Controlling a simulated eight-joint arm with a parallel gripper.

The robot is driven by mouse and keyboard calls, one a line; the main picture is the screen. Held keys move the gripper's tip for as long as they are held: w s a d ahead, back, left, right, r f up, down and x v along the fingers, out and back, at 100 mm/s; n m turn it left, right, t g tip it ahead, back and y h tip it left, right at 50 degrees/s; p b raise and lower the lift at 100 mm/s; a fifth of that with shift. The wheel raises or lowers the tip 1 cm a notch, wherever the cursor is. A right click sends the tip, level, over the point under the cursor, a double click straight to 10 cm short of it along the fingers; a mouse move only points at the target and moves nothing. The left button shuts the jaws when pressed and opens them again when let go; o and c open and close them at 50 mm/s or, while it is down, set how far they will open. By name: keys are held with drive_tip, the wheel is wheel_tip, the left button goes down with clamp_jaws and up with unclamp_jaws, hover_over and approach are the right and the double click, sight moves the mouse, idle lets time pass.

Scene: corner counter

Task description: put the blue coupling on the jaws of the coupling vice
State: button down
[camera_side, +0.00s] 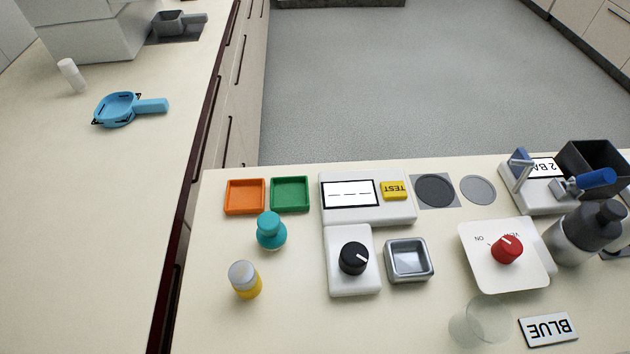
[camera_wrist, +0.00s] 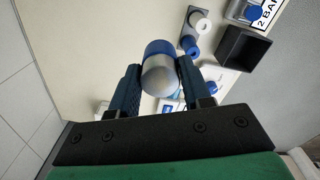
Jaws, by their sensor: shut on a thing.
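My gripper (camera_wrist: 158,66) shows in the wrist view, its two dark fingers shut on the sides of a blue coupling (camera_wrist: 159,48). The coupling is a short cylinder with a blue band and a silver rounded end towards the camera. It is held above the counter. Beyond it to the upper right is a grey base with a white ring and a blue part (camera_wrist: 191,45), which may be the coupling vice; I cannot be sure. In the side view neither my gripper nor the held coupling can be clearly made out.
A black bin (camera_side: 597,165) stands beside the 2 BAR unit (camera_side: 545,168); the bin also shows in the wrist view (camera_wrist: 243,52). A dark grey bottle (camera_side: 580,236) stands near the red-knob panel (camera_side: 483,270).

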drive_tip(key=shift+r, duration=0.4)
drive_tip(key=shift+w+a+r, duration=0.2)
drive_tip(key=shift+w, duration=0.1)
drive_tip(key=w+a+r+n, duration=0.1)
drive_tip(key=w+a+n, duration=0.35)
drive_tip(key=a, duration=0.35)
drive_tip(key=w+a+n, duration=0.3)
drive_tip(key=w+a, duration=0.3)
drive_tip(key=a, duration=0.1)
drive_tip(key=s+a+n, duration=0.3)
drive_tip(key=a+n, duration=0.3)
drive_tip(key=a, duration=1.2)
wheel_tip(320, 180, down, 20)
drive_tip(key=shift+a+f, duration=0.1)
